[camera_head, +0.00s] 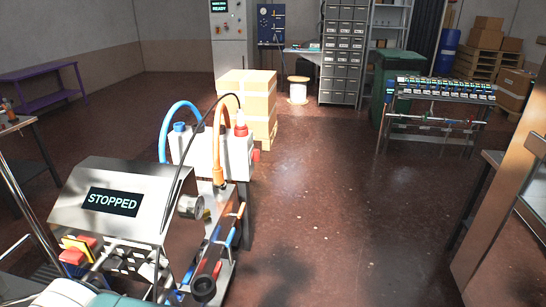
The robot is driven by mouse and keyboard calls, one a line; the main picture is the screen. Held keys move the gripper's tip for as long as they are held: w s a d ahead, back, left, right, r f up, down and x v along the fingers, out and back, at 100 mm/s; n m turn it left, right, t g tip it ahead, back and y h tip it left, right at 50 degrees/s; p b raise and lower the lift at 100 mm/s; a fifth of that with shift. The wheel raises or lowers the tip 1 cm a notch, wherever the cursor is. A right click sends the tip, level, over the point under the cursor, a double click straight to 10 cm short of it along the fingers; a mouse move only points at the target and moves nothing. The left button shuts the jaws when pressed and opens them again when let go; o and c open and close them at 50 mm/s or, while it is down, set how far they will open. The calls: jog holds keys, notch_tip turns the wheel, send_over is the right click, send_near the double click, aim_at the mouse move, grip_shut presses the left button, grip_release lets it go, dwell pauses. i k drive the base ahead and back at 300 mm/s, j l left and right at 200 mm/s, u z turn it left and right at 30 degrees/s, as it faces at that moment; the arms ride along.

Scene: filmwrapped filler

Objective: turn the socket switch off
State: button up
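A pale socket box (208,152) stands behind the machine in the left half of the view. A blue plug with a blue cable, an orange plug (218,172) with an orange cable, and a red-and-white plug (241,124) with a black cable are at it. A small red part (256,154) sticks out at the box's right side; I cannot tell whether it is the switch or how it is set. A red-and-yellow control (77,249) sits low at the left. I cannot make out my gripper.
The steel machine (140,195) has a display reading STOPPED. Cardboard boxes (248,92) stand behind the socket box. A bench frame (435,115) and green bin (395,75) are at right. The middle floor (330,200) is clear.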

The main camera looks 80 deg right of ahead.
aim_at(255, 152)
jog(key=z, duration=1.55)
jog(key=k+l+z, duration=0.1)
jog(key=l, duration=0.3)
jog(key=k+l+z, duration=0.1)
jog(key=l, duration=0.35)
jog(key=k+l+z, duration=0.1)
jog(key=l, duration=0.3)
jog(key=k+l+z, duration=0.1)
jog(key=l, duration=0.55)
jog(key=i, duration=0.85)
jog(key=i+l+u, duration=0.1)
jog(key=i, duration=0.75)
jog(key=i+l, duration=0.1)
jog(key=i, duration=0.75)
